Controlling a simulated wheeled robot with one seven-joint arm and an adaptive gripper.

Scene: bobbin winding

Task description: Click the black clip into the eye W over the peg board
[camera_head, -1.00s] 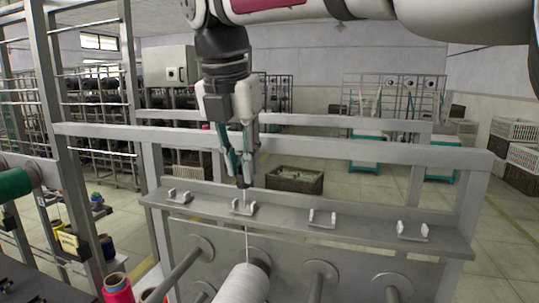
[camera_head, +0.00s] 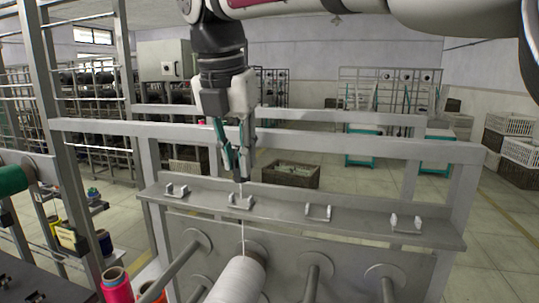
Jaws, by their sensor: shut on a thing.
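My gripper (camera_head: 240,172) points down over the second eye from the left (camera_head: 240,202), on the ledge of the grey peg board (camera_head: 340,262). Its fingers are close together on a small dark piece at their tips, likely the black clip (camera_head: 241,180); its outline is too small to make out. A white thread (camera_head: 243,232) runs from the tips down past this eye to a white bobbin (camera_head: 240,280). The tips look just above the eye; I cannot tell whether the clip touches it. No letter W is readable on any eye.
Other eyes stand on the ledge: one at the left (camera_head: 177,191) and two at the right (camera_head: 318,212), (camera_head: 405,222). Pegs (camera_head: 312,280) stick out below. A grey frame bar (camera_head: 340,145) crosses behind my gripper. A pink spool (camera_head: 116,285) stands at the lower left.

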